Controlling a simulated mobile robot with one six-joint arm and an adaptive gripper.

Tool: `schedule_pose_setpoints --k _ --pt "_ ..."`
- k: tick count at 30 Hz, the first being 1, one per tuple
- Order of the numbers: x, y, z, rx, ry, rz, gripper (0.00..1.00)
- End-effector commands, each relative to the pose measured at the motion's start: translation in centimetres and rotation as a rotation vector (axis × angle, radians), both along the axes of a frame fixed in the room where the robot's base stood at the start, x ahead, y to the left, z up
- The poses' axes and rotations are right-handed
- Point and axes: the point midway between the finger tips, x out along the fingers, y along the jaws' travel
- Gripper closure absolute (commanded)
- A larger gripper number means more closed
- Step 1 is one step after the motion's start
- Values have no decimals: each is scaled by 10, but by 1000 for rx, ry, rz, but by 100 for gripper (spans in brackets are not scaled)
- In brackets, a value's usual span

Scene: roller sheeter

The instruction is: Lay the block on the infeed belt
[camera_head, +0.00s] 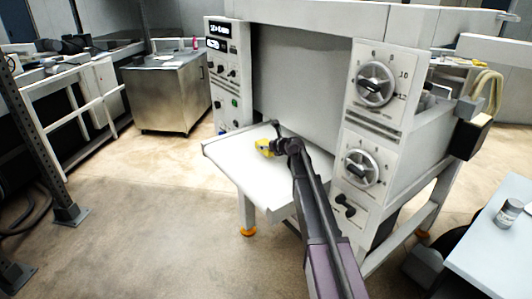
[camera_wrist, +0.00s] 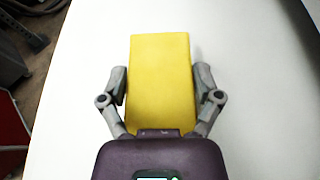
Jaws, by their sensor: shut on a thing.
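The yellow block (camera_wrist: 160,75) is between the two fingers of my gripper (camera_wrist: 160,90) in the wrist view, and the fingers are shut on its sides. In the head view the block (camera_head: 263,147) shows small and partly hidden by my gripper (camera_head: 272,145). The white infeed belt (camera_head: 250,178) sticks out from the front of the roller sheeter (camera_head: 300,80). The block is over the belt, and the white belt surface (camera_wrist: 240,60) lies behind it in the wrist view. I cannot tell whether the block touches the belt.
The sheeter's panel with two large dials (camera_head: 374,84) stands right of the belt, close to my arm. A steel cabinet (camera_head: 167,92) stands at the back left. A pale table with a small jar (camera_head: 510,212) is at the right edge. The floor left of the belt is clear.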

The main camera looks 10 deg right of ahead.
Motion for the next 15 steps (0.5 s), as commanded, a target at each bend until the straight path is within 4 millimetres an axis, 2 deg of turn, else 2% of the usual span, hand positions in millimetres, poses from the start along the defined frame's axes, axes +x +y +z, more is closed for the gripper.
schedule_pose_setpoints --k 1,6,15 --pt "0 0 -10 0 0 0 79" --pt "0 1 -22 0 0 0 79" --pt "0 1 -25 1 -1 1 79"
